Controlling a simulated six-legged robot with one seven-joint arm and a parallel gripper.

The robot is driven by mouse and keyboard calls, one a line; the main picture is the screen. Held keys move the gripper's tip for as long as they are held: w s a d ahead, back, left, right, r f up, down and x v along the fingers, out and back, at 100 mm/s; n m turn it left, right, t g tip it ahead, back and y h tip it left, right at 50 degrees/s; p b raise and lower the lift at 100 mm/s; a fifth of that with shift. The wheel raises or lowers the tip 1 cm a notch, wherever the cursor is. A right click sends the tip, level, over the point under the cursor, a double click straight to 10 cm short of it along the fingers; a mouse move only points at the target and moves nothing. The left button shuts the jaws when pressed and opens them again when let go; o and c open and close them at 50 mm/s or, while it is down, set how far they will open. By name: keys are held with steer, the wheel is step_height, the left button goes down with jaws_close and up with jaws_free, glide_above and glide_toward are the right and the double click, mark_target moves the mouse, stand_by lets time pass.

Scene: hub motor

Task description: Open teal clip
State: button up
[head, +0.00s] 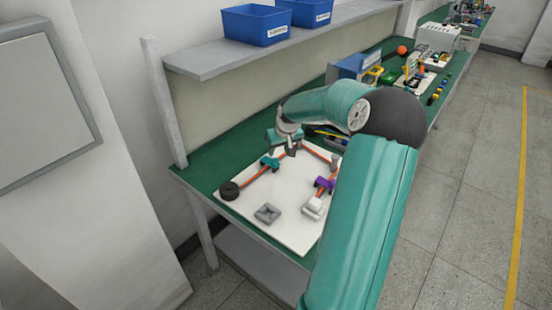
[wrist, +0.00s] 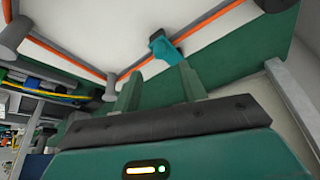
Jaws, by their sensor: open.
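The teal clip (head: 269,162) sits over the orange cable (head: 252,178) on the white board, towards its left edge. In the wrist view the teal clip (wrist: 164,47) shows just beyond my fingertips, around the cable, with its lever end pointing away from the cable. My gripper (head: 291,150) is above the board, beside the clip and to its right in the head view. In the wrist view my gripper (wrist: 158,78) has its two fingers apart with nothing between them. I cannot tell whether a finger touches the clip.
A black hub motor (head: 229,190), a grey square holder (head: 267,213), a white connector (head: 313,208) and a purple clip (head: 324,184) are on the board (head: 285,232). A grey post (wrist: 109,87) stands near the left finger. A shelf (head: 235,62) with blue bins runs above the bench.

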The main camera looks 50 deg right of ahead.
mark_target(276, 160)
steer(key=x, duration=0.7)
steer(key=shift+c, duration=0.2)
jaws_close()
